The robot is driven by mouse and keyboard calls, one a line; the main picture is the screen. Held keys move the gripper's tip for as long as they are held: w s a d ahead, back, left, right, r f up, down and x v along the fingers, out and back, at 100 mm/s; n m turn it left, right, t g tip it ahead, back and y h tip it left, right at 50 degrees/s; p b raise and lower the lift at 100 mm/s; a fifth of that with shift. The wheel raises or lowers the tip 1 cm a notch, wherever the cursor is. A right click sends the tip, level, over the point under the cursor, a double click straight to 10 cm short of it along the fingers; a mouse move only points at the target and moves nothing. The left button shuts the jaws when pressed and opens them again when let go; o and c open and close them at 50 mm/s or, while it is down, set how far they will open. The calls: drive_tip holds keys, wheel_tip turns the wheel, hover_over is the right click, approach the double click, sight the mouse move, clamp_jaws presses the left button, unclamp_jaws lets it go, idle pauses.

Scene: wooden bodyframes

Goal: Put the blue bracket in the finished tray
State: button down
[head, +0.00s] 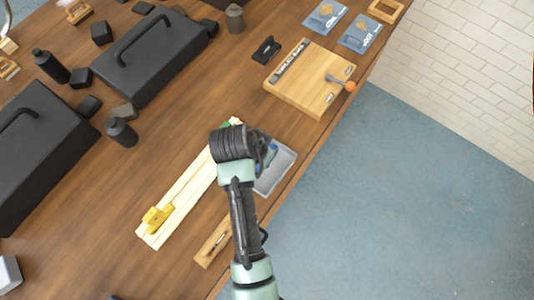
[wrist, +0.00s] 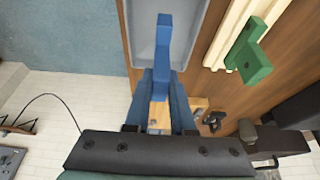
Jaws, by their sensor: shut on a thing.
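The blue bracket (wrist: 163,42) is held between the fingers of my gripper (wrist: 164,82), which is shut on it. It points away from the gripper, over the inside of the grey tray (wrist: 196,42); I cannot tell whether it touches the tray floor. In the head view the tray (head: 286,168) lies near the table's right edge, partly hidden by my arm. My gripper (head: 267,153) is above the tray's upper left part there, mostly hidden behind the wrist, with a little blue showing.
A green bracket (wrist: 250,58) and a yellow bracket (head: 156,218) sit on the cream rails (head: 188,192) beside the tray. A wooden board with an orange knob (head: 350,87) lies farther up the table. Black cases (head: 160,55) and bottles stand at left.

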drive_tip(key=shift+f, duration=2.05)
drive_tip(key=shift+d+f, duration=0.1)
drive_tip(key=shift+f, duration=0.05)
drive_tip(key=c, duration=0.8)
unclamp_jaws()
drive_tip(key=shift+o, duration=0.2)
